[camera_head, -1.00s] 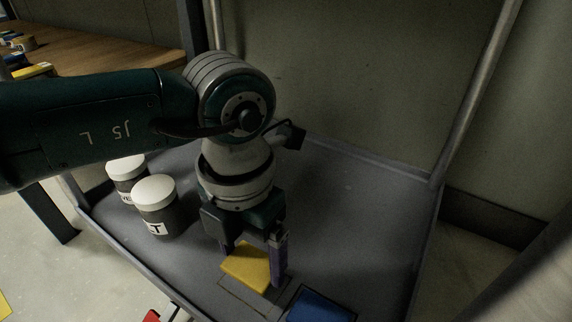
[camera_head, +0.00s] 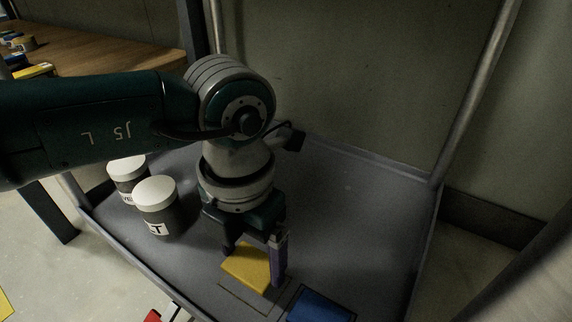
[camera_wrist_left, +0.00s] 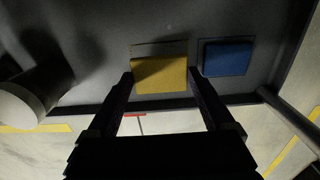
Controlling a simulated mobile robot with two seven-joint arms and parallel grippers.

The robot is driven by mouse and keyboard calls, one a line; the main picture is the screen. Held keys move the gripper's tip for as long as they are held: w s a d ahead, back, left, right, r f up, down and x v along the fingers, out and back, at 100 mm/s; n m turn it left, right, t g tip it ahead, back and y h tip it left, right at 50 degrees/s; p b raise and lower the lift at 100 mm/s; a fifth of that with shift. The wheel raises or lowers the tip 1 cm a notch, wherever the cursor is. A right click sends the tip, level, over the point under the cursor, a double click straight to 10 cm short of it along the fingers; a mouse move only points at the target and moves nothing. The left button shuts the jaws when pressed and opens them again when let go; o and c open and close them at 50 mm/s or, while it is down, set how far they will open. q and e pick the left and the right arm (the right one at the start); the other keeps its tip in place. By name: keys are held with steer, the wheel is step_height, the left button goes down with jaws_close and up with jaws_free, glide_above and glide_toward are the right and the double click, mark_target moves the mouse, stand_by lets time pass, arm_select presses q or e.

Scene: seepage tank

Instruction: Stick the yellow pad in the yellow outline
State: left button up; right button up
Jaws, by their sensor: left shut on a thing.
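The yellow pad (camera_head: 247,266) is a flat square block between the fingers of my left gripper (camera_head: 252,264). It also shows in the left wrist view (camera_wrist_left: 160,77), with a finger at each side. My left gripper is shut on it. A thin rectangular outline (camera_head: 238,302) on the grey tray floor shows just in front of the pad in the head view. In the left wrist view the outline (camera_wrist_left: 158,47) shows beyond the pad's upper edge; the pad hides the rest. I cannot tell whether the pad touches the floor. My right gripper is not in view.
A blue pad (camera_head: 320,307) lies in a dark outline to the right. Two white-lidded jars (camera_head: 157,206) stand left of the gripper. The grey tray (camera_head: 365,205) has a raised rim and is clear at the right and back. Something red (camera_head: 153,316) is at the front edge.

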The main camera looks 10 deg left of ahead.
mark_target(252, 264)
arm_select(q)
steer(key=shift+f, duration=0.15)
steer(key=shift+f+b, duration=0.95)
steer(key=shift+f, duration=0.05)
steer(key=shift+r, duration=0.1)
steer(key=shift+f, duration=0.5)
steer(key=shift+f, duration=0.15)
steer(key=shift+f, duration=0.1)
stand_by(0.8)
steer(key=o, duration=0.9)
steer(key=shift+c, duration=0.2)
